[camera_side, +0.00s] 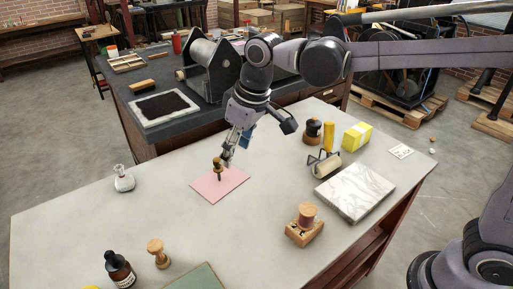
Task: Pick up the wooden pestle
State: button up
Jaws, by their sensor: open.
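A light wooden piece (157,253) with a round knob and a wider foot stands upright near the front of the pale table; it looks most like the wooden pestle. A small dark brown and brass stamp-like piece (218,168) stands on a pink sheet (222,189) near the table's middle. My gripper (228,153) is open and points down just beside the top of this stamp-like piece, far behind and right of the wooden one. I cannot tell whether its fingers touch the stamp-like piece.
A dark bottle (119,268) stands close left of the wooden piece, with a green board (196,278) to its right. A glass flask (123,180), a wooden block with a spool (304,225), a roller (326,165) and a marble slab (354,190) also occupy the table.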

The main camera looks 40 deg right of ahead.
jog(key=w+a+f+n+g, duration=0.1)
jog(key=a+f, duration=0.1)
jog(key=a, duration=0.4)
jog(key=w+a+f+n+g, duration=0.1)
jog(key=w+a+f, duration=0.15)
jog(key=a, duration=0.35)
jog(key=n+g+h, duration=0.1)
jog(key=n, duration=0.1)
send_near(160, 256)
jog(key=shift+w+d, duration=0.35)
jog(key=shift+w, duration=0.45)
jog(key=shift+s+a+f, duration=0.1)
jog(key=shift+a+f, duration=0.15)
jog(key=shift+f, duration=0.05)
jog(key=f, duration=1)
jog(key=shift+s+a+f, duration=0.2)
jog(key=shift+f, duration=0.2)
jog(key=shift+c, duration=0.4)
grip_shut()
